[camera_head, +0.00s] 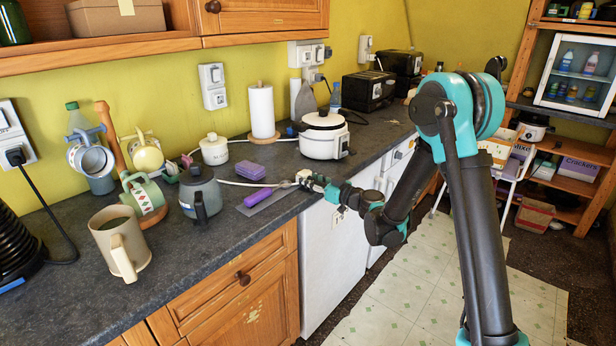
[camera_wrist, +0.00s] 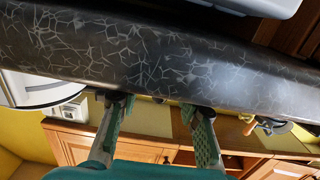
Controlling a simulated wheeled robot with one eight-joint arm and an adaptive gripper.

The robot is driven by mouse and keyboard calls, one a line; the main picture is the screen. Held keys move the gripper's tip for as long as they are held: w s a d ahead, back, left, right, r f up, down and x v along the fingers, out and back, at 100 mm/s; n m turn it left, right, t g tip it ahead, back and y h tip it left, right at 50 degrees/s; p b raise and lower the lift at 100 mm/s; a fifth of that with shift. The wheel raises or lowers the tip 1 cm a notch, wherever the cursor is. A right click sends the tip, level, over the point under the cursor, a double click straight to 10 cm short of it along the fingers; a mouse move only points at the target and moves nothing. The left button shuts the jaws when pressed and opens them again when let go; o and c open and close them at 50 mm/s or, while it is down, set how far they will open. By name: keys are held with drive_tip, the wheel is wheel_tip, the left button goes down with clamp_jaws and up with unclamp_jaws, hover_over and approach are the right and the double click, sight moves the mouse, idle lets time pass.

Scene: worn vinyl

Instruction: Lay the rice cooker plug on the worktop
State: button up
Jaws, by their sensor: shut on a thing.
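The white rice cooker (camera_head: 321,141) stands on the dark worktop (camera_head: 232,243) by the wall, in the middle of the head view. A pale cord (camera_head: 243,184) lies along the worktop and runs to my gripper (camera_head: 300,180), which is at the worktop's front edge. My gripper is shut on the plug at the cord's end; the plug is too small and covered to make out clearly. In the wrist view, the two fingers (camera_wrist: 158,118) show with a gap, with the patterned worktop (camera_wrist: 150,55) beyond them, and the plug cannot be seen.
A purple-handled flat tool (camera_head: 258,198) lies just left of my gripper, with a purple sponge (camera_head: 250,171) behind it.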

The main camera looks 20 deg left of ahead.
idle(0.3)
drive_tip(key=o, duration=1.3)
drive_tip(key=shift+o, duration=0.2)
drive_tip(key=shift+d, duration=0.1)
drive_tip(key=v, duration=1.2)
drive_tip(key=s+d+f+m+g+h, duration=0.1)
drive_tip(key=s+d+f+m+h, duration=0.2)
drive_tip(key=s+d, duration=0.4)
drive_tip(key=s+d+f+m+g+h, duration=0.1)
drive_tip(key=s+d+f+m+h, duration=0.2)
drive_tip(key=d, duration=1.4)
drive_tip(key=s+d+f+m+h, duration=0.4)
drive_tip(key=s+d+m+h, duration=0.3)
drive_tip(key=s+d+h, duration=0.3)
drive_tip(key=s+d, duration=0.2)
drive_tip(key=shift+d+g+h, duration=0.25)
drive_tip(key=shift+g+h, duration=0.05)
drive_tip(key=shift+g, duration=0.1)
